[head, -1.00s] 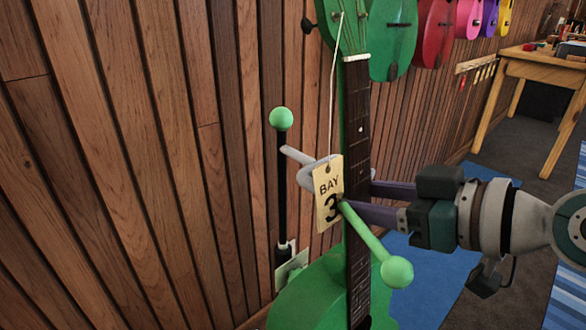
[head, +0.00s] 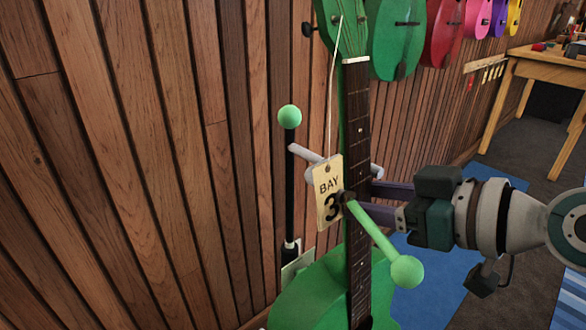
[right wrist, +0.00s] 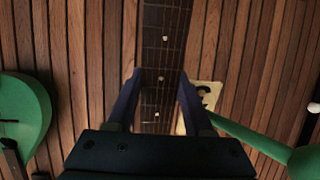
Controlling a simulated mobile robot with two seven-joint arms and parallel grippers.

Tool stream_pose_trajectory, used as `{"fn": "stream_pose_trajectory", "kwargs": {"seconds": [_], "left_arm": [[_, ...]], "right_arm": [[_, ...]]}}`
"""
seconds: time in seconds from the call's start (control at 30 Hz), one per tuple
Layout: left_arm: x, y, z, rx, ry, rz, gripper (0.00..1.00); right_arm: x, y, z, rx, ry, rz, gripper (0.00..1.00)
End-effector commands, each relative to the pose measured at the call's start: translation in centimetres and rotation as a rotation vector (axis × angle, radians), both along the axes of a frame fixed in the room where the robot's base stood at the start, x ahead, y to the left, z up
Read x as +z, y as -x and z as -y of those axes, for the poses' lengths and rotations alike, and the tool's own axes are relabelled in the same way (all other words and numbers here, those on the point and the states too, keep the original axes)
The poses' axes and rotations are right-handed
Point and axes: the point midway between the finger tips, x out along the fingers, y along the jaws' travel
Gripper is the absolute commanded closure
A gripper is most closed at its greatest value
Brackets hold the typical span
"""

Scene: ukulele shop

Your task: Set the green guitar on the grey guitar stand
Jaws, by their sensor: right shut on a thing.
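The green guitar (head: 350,150) hangs upright in the head view, its fretboard facing me and its lower body cut off by the bottom edge. My right gripper (head: 362,201) is shut on its neck. In the right wrist view the fretboard (right wrist: 160,60) lies between my right fingers (right wrist: 160,92). The grey guitar stand (head: 305,154) is partly hidden behind the neck, with grey prongs showing on both sides. A black post with a green ball (head: 289,117) and a green rod with a ball end (head: 375,230) show beside it. My left gripper is out of view.
A wooden workbench (head: 540,58) stands at the back right. Blue mats lie on the floor.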

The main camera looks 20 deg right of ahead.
Motion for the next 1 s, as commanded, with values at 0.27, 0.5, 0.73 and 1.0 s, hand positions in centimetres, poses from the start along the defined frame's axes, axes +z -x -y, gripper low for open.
{"fn": "stream_pose_trajectory", "kwargs": {"seconds": [0.27, 0.5, 0.73, 1.0], "left_arm": [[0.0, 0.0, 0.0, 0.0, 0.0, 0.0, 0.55], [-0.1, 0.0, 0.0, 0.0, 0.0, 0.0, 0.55], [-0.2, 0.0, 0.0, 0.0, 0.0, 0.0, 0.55], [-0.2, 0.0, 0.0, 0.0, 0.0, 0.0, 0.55]], "right_arm": [[1.7, -1.5, -0.4, -0.005, -0.013, 0.046, 1.0], [1.7, -2.1, -0.6, -0.004, -0.012, 0.046, 1.0], [1.8, -2.7, -0.8, -0.004, -0.011, 0.047, 1.0], [1.8, -2.9, -0.8, -0.004, -0.01, 0.047, 1.0]]}}
